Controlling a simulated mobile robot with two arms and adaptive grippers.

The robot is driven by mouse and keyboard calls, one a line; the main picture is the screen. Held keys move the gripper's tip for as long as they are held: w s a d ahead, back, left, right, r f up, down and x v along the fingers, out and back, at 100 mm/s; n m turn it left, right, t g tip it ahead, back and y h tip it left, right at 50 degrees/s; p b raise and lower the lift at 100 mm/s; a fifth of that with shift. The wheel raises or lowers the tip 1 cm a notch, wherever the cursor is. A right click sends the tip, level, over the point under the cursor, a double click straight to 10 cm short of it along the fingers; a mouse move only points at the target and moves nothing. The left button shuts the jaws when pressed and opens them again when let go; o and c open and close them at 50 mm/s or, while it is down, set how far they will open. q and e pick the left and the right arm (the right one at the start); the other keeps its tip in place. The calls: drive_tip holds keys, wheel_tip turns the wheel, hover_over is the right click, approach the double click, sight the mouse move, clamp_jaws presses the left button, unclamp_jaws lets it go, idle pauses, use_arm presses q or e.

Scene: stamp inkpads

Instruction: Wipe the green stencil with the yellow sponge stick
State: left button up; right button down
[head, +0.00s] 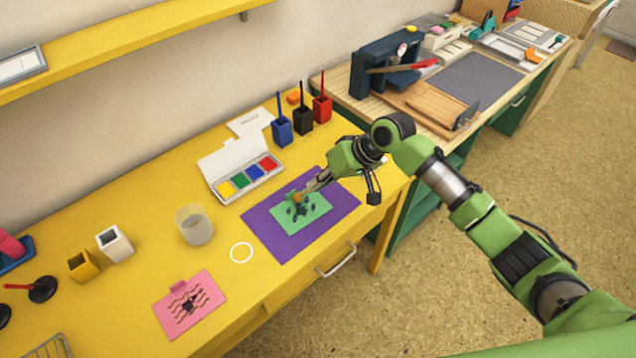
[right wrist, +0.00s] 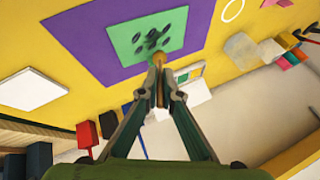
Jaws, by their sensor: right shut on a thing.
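The green stencil (head: 317,209) lies flat on a purple mat (head: 345,204) on the yellow table, with dark blotches in its middle. It also shows in the right wrist view (right wrist: 124,40). My right gripper (head: 316,186) is over the stencil's far right part, pointing down and left. It is shut on the sponge stick, whose orange-yellow sponge tip (right wrist: 158,59) shows just past the fingertips, by the stencil's edge in that view. I cannot tell if the sponge touches the stencil. The stick's shaft is mostly hidden by the fingers. My left gripper is not in view.
Behind the mat stands an open inkpad case (head: 240,172) with coloured pads. Blue (head: 281,131), black (head: 303,121) and red (head: 322,109) pots hold sticks.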

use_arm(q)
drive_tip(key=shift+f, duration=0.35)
use_arm(e)
drive_tip(key=shift+f, duration=0.3)
drive_tip(key=shift+d, duration=0.1)
drive_tip(key=shift+w+d+f, duration=0.25)
drive_tip(key=shift+w+d, duration=0.05)
drive_tip(key=shift+d, duration=0.15)
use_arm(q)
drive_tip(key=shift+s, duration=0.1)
use_arm(e)
drive_tip(key=shift+f, duration=0.5)
drive_tip(key=shift+a, duration=0.1)
drive_tip(key=shift+s+a+r+p, duration=0.1)
drive_tip(key=shift+s+a+p, duration=0.1)
drive_tip(key=shift+p, duration=0.15)
drive_tip(key=shift+s+a+p, duration=0.45)
drive_tip(key=shift+a+p, duration=0.3)
drive_tip(key=shift+p, duration=0.05)
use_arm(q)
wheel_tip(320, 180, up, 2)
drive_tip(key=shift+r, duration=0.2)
